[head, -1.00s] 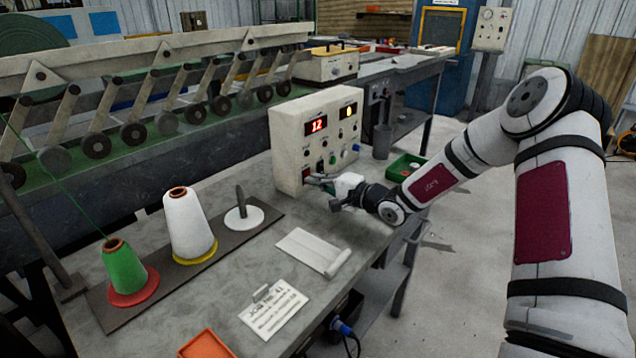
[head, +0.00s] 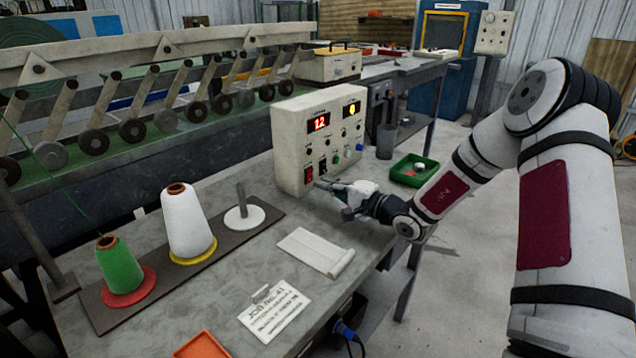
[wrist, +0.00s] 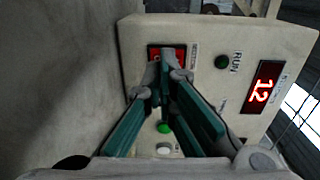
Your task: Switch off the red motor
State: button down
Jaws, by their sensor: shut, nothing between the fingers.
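The off-white control box (head: 320,140) stands on the bench. Its red display (head: 319,122) is lit and reads 12; it also shows in the wrist view (wrist: 262,87). A red rocker switch (head: 308,174) sits low on the left of the box's front. My gripper (head: 320,184) is shut and empty, just to the right of and below this switch in the head view. In the wrist view its fingertips (wrist: 167,62) overlap the red switch (wrist: 154,50) and hide most of it. I cannot tell whether they touch it.
A second, yellow display (head: 351,109) is lit.

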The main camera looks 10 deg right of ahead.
jog(key=v, duration=0.9)
jog(key=s+a+r+n+g+y, duration=0.1)
jog(key=s+a+r+n+g, duration=0.4)
jog(key=s+a, duration=0.35)
jog(key=s+a+r+n+g+y, duration=0.1)
jog(key=s+a+r+n+g, duration=0.35)
jog(key=s+a+g, duration=0.35)
jog(key=s+a+r+n+g+h, duration=0.1)
jog(key=s+g+h, duration=0.15)
jog(key=s, duration=0.85)
jog(key=s+d+r+t+h, duration=0.1)
jog(key=s+d+h, duration=0.45)
jog(key=s, duration=0.25)
jog(key=s+d+t+h, duration=0.2)
jog(key=s+d+h, duration=0.35)
jog(key=s, duration=0.25)
notch_tip(320, 180, up, 18)
jog(key=t+y+p, duration=0.1)
jog(key=t+p, duration=0.1)
jog(key=p, duration=1.4)
jog(key=shift+d, duration=0.3)
